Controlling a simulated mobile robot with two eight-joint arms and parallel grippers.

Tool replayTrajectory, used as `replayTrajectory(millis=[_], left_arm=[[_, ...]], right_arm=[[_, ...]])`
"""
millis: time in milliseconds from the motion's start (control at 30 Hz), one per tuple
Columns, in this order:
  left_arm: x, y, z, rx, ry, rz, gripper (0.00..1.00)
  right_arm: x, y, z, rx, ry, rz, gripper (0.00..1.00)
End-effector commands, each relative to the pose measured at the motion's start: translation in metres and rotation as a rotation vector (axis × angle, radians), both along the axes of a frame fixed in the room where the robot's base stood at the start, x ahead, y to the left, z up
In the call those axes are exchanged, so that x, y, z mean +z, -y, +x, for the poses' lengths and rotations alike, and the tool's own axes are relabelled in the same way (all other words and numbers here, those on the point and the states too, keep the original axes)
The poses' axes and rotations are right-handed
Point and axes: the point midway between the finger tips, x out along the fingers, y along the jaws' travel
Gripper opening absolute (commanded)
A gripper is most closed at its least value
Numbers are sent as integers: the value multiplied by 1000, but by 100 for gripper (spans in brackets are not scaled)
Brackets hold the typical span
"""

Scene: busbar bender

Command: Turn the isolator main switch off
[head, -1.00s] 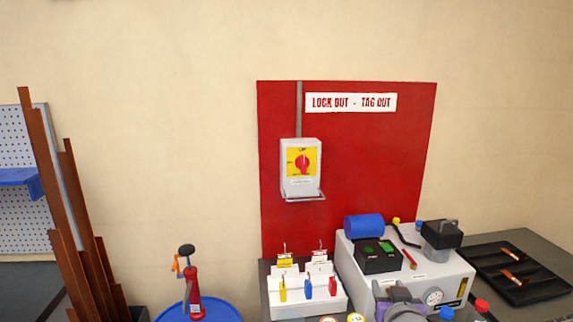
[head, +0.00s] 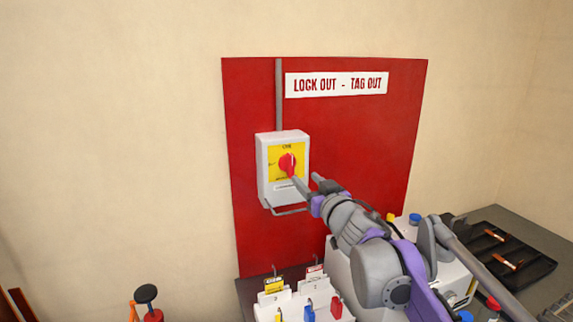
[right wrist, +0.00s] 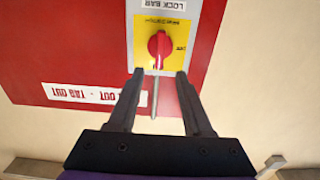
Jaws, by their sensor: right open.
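The isolator main switch is a pale grey box (head: 268,165) with a yellow plate (head: 273,158) and a red rotary knob (head: 287,163), mounted on a red board. The knob's handle looks roughly upright, in line with the ON mark at the top of the plate. My right gripper (head: 306,181) is open and empty, its fingertips close in front of the knob's lower right. In the right wrist view, which shows the box upside down, the red knob (right wrist: 159,45) lies beyond and between the two fingertips (right wrist: 160,74). Contact does not show. My left gripper is not in view.
The red lock-out board (head: 350,130) carries a white sign (head: 337,84). A wire bar (head: 288,211) hangs under the box. Below stand a white rack (head: 295,305) with padlocks and tags, and a grey machine housing. A black tray (head: 515,262) lies at the right.

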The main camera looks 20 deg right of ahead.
Motion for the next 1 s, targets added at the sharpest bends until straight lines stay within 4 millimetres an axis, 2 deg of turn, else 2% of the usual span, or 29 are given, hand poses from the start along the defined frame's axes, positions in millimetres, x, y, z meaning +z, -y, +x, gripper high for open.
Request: replayTrajectory(millis=[300, 500, 700, 933, 967, 1000], left_arm=[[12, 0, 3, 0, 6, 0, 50], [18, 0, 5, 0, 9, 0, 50], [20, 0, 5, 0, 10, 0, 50], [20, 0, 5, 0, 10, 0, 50], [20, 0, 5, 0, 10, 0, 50], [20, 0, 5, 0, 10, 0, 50]], right_arm=[[2, 3, 59, 1, 1, 0, 50], [2, 4, 86, 0, 1, -1, 50], [1, 5, 97, -1, 0, 0, 50], [0, 5, 98, -1, 0, 0, 50], [0, 5, 98, -1, 0, 0, 48], [0, 5, 98, -1, 0, 0, 41]])
